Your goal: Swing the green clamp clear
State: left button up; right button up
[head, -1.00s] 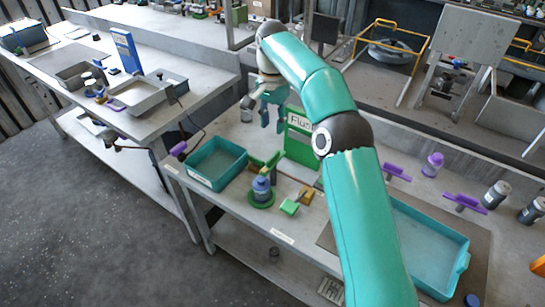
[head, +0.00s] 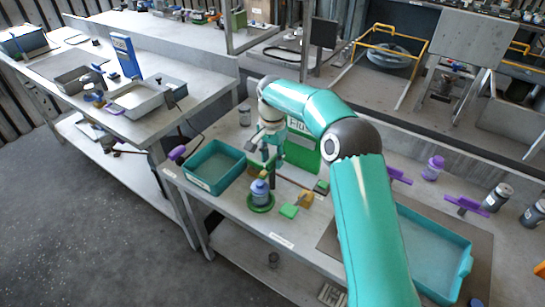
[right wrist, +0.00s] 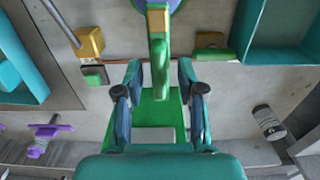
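The green clamp (right wrist: 158,70) shows in the right wrist view as an upright green bar with a yellow-green part above it, near the blue top of a bottle. In the head view the bottle (head: 259,190) stands on a round green base (head: 260,203), and the clamp behind it is largely hidden by my gripper. My right gripper (head: 263,160) is just above and behind the bottle. In the right wrist view its fingers (right wrist: 159,68) are apart, one on each side of the green bar's lower end, with visible gaps. My left gripper is in neither view.
A green sign (head: 302,152) stands right of the gripper. A teal tray (head: 214,185) lies to the left and a larger one (head: 430,250) to the right. A yellow block (head: 305,199) and a green block (head: 289,211) sit near the bottle. Purple-handled parts (head: 465,203) stand at right.

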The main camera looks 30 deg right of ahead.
grip_shut()
jog(key=shift+d, duration=0.1)
